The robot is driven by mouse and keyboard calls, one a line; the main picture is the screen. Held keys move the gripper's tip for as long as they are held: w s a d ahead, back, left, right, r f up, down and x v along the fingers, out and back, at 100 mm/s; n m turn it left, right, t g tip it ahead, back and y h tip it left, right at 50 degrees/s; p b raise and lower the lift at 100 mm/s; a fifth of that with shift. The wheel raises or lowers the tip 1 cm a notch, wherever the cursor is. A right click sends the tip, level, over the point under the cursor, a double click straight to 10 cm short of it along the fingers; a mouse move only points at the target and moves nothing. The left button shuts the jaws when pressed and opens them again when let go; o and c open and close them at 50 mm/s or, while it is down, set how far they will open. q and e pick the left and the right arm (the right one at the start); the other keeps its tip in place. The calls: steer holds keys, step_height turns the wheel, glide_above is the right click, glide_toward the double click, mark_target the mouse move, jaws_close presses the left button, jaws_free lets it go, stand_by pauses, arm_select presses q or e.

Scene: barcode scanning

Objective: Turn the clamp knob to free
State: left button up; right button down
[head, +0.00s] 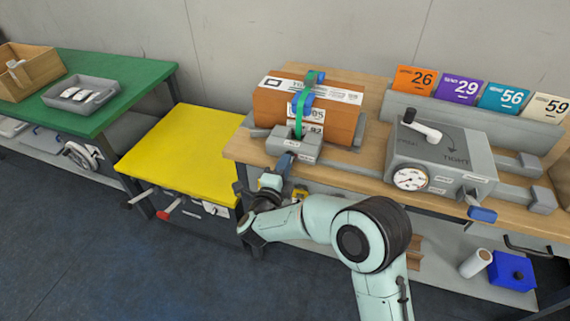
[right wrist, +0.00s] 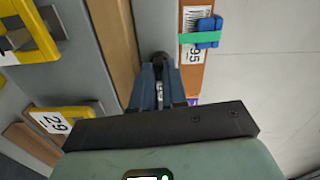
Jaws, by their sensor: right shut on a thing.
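My right gripper (head: 284,164) is well left of that knob, at the front of a grey block (head: 296,145) before a strapped orange-brown box (head: 330,108). In the right wrist view its fingers (right wrist: 158,90) are shut on a small dark round-ended part (right wrist: 160,60). The fingers hide much of this part. My left gripper is not in view.
A yellow table (head: 185,150) and a green table (head: 110,85) with a grey tray (head: 80,93) stand left. Numbered coloured cards (head: 460,86) stand behind the housing. A shelf lies below.

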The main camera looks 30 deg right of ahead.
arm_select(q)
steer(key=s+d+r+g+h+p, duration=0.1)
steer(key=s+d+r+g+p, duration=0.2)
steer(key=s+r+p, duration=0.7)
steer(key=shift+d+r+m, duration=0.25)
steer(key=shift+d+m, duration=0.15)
arm_select(e)
steer(key=shift+a+n, duration=0.1)
steer(key=shift+n, duration=8.2)
steer(key=shift+f, duration=0.1)
steer(key=c, duration=1.4)
jaws_free()
steer(key=shift+c, duration=0.2)
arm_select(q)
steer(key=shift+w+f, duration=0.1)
arm_select(e)
steer(key=v, duration=1.3)
steer(key=shift+a, duration=0.2)
steer(key=shift+s, duration=0.1)
